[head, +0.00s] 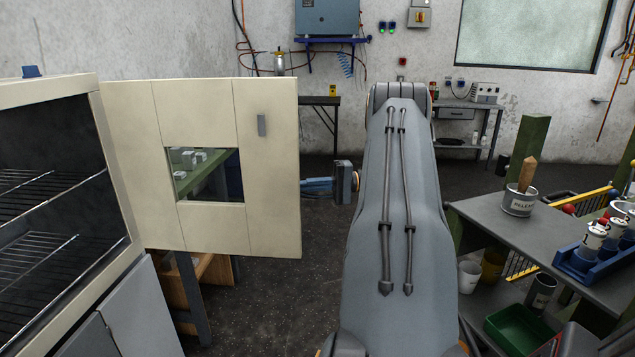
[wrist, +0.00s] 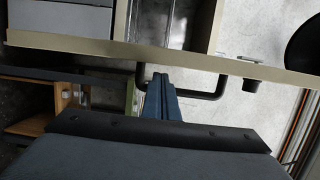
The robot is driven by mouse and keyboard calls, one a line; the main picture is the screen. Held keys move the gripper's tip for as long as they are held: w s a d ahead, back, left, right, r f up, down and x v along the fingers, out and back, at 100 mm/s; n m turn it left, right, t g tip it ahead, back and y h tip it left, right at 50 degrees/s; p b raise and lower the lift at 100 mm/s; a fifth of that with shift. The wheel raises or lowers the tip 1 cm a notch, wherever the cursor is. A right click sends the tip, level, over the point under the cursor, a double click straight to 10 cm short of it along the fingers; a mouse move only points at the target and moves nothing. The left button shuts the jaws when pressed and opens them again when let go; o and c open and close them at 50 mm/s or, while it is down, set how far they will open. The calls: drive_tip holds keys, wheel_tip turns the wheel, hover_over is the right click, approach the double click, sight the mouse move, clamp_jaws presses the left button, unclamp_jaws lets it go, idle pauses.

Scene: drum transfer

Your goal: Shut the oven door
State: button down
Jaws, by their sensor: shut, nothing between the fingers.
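The oven (head: 62,200) stands at the left of the head view with its front open, showing wire racks. Its cream door (head: 215,235) is swung wide open, hinged at the oven's right edge, with a window in the middle. My gripper (head: 304,187) is shut and empty, its tips at the door's free edge. In the wrist view the blue fingers (wrist: 160,78) point at the door edge (wrist: 200,63). They overlap the black door handle (wrist: 222,90); I cannot tell whether they touch it. The handle is hidden in the head view.
A grey table (head: 480,215) with a tin and a blue rack (head: 580,265) stands at the right. A wooden stand (head: 215,268) shows below the door. The dark floor (head: 270,310) between door and arm is clear.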

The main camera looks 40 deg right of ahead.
sight(291, 186)
drive_tip(key=shift+p+x, duration=0.4)
drive_tip(key=shift+x, duration=1.3)
